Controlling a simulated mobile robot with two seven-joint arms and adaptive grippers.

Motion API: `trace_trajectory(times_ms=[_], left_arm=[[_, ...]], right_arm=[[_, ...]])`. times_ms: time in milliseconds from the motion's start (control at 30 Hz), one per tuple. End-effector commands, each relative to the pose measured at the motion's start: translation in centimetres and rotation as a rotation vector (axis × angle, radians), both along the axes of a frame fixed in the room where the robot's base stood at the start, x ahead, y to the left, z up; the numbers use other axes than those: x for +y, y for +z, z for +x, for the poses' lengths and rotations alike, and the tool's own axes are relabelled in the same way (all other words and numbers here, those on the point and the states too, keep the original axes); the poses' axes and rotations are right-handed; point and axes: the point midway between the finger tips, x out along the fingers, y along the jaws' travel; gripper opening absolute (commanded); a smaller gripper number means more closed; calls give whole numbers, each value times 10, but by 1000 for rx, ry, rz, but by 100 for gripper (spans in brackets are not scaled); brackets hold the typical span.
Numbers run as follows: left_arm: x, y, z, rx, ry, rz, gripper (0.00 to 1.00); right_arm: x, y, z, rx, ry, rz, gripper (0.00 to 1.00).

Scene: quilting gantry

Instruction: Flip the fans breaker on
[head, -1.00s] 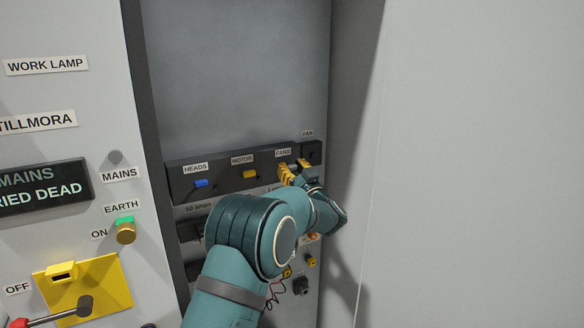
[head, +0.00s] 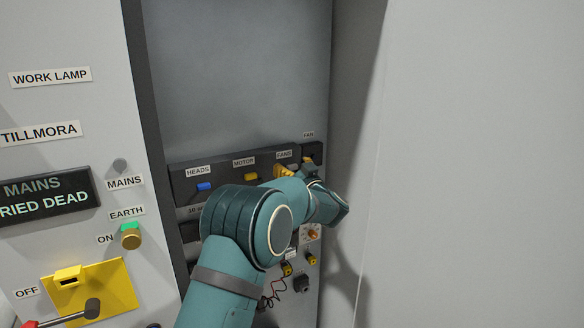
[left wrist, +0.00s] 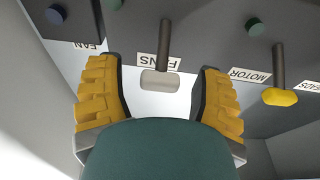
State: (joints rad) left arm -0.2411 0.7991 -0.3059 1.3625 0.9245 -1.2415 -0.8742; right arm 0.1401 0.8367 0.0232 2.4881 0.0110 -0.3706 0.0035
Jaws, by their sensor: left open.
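The fans breaker (left wrist: 160,80) is a dark lever with a pale grey tip under the FANS label (head: 284,155). It shows in the left wrist view, where the picture is turned and the label reads upside down. My left gripper (head: 296,166) is open at the panel. In the left wrist view its two yellow fingers stand one on each side of the fans lever, with a gap on both sides. In the head view my fingers and hand mostly hide the lever. My right gripper is not in view.
The motor breaker (head: 251,177) with a yellow tip and the heads breaker (head: 204,187) with a blue tip sit to the left in the same row. A dark FAN box (head: 312,151) is close on the right. The cabinet wall stands right of the arm.

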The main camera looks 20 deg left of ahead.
Motion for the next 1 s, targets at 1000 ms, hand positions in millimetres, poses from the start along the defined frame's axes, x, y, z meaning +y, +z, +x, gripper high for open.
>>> trace_trajectory(times_ms=[1000], left_arm=[[-93, -25, -72, -1, 1, -1, 66]], right_arm=[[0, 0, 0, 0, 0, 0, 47]])
